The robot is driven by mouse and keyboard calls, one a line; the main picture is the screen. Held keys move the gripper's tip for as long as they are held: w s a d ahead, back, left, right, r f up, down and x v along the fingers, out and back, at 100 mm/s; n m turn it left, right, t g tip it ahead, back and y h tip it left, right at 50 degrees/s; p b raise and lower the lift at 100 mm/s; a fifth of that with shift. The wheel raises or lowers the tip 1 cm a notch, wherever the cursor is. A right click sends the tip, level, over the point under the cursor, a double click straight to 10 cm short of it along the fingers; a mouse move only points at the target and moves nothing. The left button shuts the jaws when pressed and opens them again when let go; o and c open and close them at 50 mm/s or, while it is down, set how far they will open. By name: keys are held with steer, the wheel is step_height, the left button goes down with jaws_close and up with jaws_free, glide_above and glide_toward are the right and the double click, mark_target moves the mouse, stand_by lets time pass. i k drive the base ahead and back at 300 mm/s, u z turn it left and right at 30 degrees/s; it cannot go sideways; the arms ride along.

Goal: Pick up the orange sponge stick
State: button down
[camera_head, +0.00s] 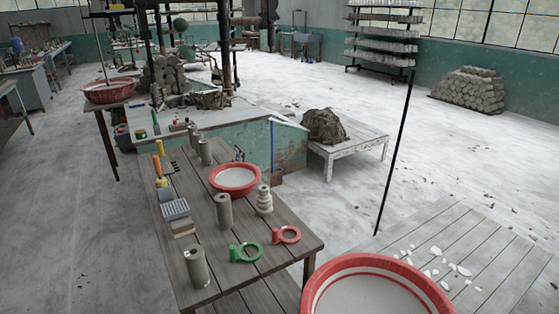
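An orange stick-like handle (157,167) stands near the far left edge of the plank table (222,273). A grey and yellowish piece shows just below it; I cannot tell whether the two are joined, or whether a sponge is on the stick. A yellow upright piece (160,147) is just behind it. My gripper is not in view.
The table also holds a grey ridged block (175,209), several clay cylinders, a red-rimmed bowl (236,191), a green ring tool (246,252) and a red ring tool (286,235). A thin black pole (396,150) rises at right. Floor left of the table is clear.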

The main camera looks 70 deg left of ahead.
mark_target(162, 183)
steer(key=u, duration=3.05)
steer(key=k, duration=0.8)
steer(key=i, duration=0.8)
steer(key=u, duration=0.1)
